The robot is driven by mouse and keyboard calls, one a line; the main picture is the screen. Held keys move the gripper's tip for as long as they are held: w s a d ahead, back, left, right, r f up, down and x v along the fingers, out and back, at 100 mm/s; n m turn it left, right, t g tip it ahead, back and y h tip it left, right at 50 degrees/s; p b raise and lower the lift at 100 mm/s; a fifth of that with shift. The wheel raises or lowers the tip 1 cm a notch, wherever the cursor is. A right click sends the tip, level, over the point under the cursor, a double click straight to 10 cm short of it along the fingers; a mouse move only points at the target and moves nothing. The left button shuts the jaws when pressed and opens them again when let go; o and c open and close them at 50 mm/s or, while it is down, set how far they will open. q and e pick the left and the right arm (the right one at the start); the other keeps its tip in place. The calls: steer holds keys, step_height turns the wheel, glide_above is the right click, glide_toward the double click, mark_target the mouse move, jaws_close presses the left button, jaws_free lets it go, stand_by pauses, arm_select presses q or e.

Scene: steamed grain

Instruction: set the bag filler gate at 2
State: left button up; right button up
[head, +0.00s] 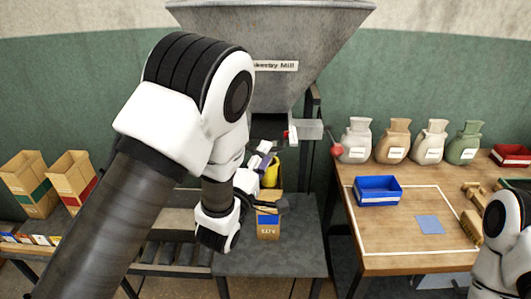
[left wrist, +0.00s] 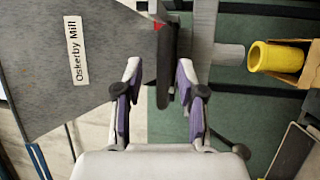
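The bag filler gate is at the outlet under the mill hopper (head: 270,50). In the left wrist view a dark bar-shaped handle (left wrist: 165,85) with a red pointer (left wrist: 158,26) at its far end shows between my fingers. I cannot read any scale or number beside it. My left gripper (head: 266,152) is just below the hopper. In the left wrist view its two purple-padded fingers (left wrist: 158,72) are apart on either side of the handle, with the right finger closer to it. My right gripper is out of view; only part of my right arm shows at the lower right.
A yellow tube (left wrist: 280,57) stands in a cardboard box (head: 268,228) below the outlet. A red-knobbed lever (head: 337,149) and a dark round knob (head: 283,206) are near. The wooden table (head: 390,262) holds several sacks and a blue bin (head: 378,191).

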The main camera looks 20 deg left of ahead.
arm_select(q)
steer(key=r+v, duration=0.1)
steer(key=v, duration=0.4)
steer(key=shift+s+f, duration=0.5)
steer(key=shift+f, duration=0.05)
steer(key=x, duration=0.5)
steer(key=a+b+x, duration=0.1)
steer(key=x, duration=0.2)
steer(key=shift+w+a, duration=0.1)
steer(key=shift+w, duration=0.3)
steer(key=shift+w+f, duration=0.1)
steer(key=shift+w, duration=0.1)
jaws_close()
